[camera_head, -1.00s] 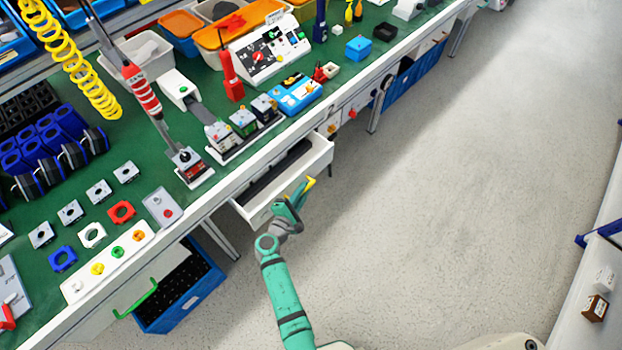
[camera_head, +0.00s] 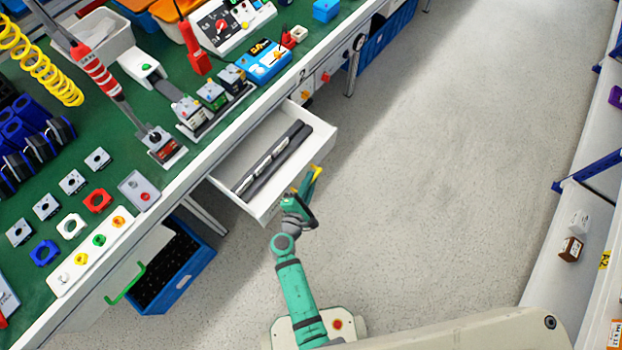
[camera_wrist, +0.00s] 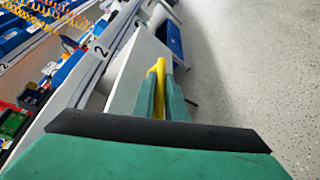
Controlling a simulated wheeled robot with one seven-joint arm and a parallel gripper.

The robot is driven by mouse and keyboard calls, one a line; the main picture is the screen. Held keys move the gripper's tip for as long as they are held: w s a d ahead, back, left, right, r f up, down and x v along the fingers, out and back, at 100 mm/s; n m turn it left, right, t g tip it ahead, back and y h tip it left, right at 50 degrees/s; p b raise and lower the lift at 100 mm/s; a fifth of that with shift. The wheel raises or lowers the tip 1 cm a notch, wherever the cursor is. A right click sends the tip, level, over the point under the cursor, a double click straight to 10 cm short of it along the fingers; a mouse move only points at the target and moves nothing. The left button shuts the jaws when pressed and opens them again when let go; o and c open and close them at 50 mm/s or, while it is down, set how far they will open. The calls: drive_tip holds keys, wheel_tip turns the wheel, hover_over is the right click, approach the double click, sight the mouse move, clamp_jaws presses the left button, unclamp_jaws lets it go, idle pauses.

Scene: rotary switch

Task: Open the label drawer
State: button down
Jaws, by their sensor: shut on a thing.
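The white label drawer (camera_head: 302,157) is pulled well out from under the green workbench, and a dark insert with pale labels (camera_head: 272,162) lies inside it. My green gripper (camera_head: 307,187) is at the drawer's front face, shut on the yellow handle (camera_head: 317,173). In the wrist view the yellow handle (camera_wrist: 159,73) sits between the two green fingers of my gripper (camera_wrist: 163,92). The white drawer front (camera_wrist: 138,66) stands just left of them. The exact contact on the handle is partly hidden by the fingers.
The workbench (camera_head: 118,172) carries a tool stand, switch parts and a control box. A blue crate (camera_head: 178,275) stands below the bench at left. The pale floor (camera_head: 430,150) is clear to the right, up to a shelf (camera_head: 545,265).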

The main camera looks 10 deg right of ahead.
drive_tip(key=c, duration=2.1)
unclamp_jaws()
drive_tip(key=v, duration=1)
drive_tip(key=shift+s+a+r, duration=0.15)
drive_tip(key=shift+s+a, duration=0.05)
drive_tip(key=shift+s, duration=0.15)
drive_tip(key=s+a+m+g+y, duration=0.2)
drive_tip(key=s+m+y, duration=0.5)
drive_tip(key=s, duration=0.8)
drive_tip(key=s+r+m+t, duration=0.1)
drive_tip(key=s+r+m, duration=0.1)
drive_tip(key=r+m, duration=0.2)
drive_tip(key=s+r+m+t, duration=0.1)
drive_tip(key=r+m, duration=0.3)
drive_tip(key=r, duration=0.5)
drive_tip(key=s+r+m+t, duration=0.1)
drive_tip(key=s+r+m, duration=0.2)
drive_tip(key=r, duration=0.4)
drive_tip(key=shift+s+d+r+m+t, duration=0.1)
drive_tip(key=shift+s+r+m+t, duration=0.1)
drive_tip(key=shift+s+m+t, duration=0.15)
